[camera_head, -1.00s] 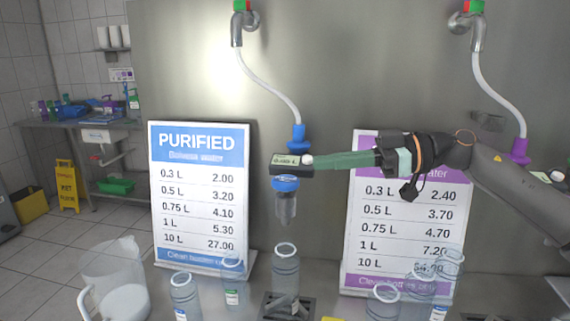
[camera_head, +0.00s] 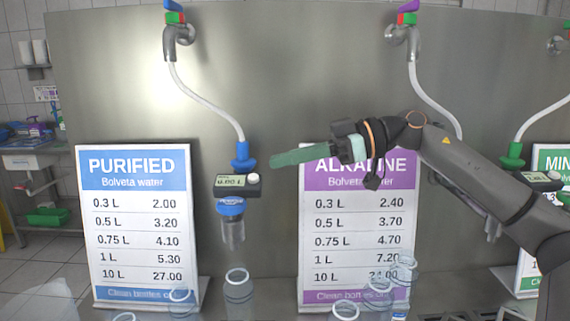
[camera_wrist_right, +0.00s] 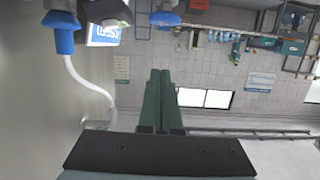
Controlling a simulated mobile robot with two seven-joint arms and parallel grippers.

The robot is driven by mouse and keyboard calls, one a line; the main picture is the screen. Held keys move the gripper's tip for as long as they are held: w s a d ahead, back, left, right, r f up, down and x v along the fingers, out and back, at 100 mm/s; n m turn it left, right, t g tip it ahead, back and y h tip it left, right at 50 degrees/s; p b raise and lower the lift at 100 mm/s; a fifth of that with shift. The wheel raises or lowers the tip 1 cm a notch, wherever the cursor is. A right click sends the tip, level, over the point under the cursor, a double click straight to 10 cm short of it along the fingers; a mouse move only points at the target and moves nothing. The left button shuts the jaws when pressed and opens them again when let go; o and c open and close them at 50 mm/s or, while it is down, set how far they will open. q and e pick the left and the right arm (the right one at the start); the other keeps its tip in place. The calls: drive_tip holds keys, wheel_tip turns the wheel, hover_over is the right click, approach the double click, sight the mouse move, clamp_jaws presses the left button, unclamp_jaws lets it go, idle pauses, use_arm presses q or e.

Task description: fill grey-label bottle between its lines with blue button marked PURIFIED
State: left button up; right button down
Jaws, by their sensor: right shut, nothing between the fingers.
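The purified dispenser (camera_head: 231,206) hangs on a hose, with a blue fitting above a dark box with a small display and a pale round knob (camera_head: 253,179). I cannot read a PURIFIED mark on it. A clear bottle (camera_head: 238,292) stands upright below its nozzle, with a gap between them. Its label and level lines cannot be made out, so I cannot tell if it is the grey-label one. My right gripper (camera_head: 273,161) is shut and empty, its green fingers pointing left, apart from the knob and slightly above and right of it. The fingers also show closed in the wrist view (camera_wrist_right: 160,72). My left gripper is out of view.
A blue PURIFIED price board (camera_head: 139,225) stands left of the dispenser and a purple ALKALINE board (camera_head: 358,240) right of it. Clear bottles (camera_head: 182,300) stand along the front. A green fitting (camera_head: 512,155) hangs at the right. A steel panel (camera_head: 300,80) stands behind.

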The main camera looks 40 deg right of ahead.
hover_over(243, 201)
drive_tip(key=shift+s+f+p, duration=0.2)
drive_tip(key=shift+f+p, duration=0.2)
drive_tip(key=shift+f, duration=0.4)
drive_tip(key=f+b, duration=0.1)
drive_tip(key=f, duration=0.2)
drive_tip(key=shift+d, duration=0.2)
drive_tip(key=shift+f, duration=0.6)
drive_tip(key=shift+f+p, duration=0.3)
drive_tip(key=shift+f, duration=0.65)
drive_tip(key=shift+s, duration=0.1)
idle(4.7)
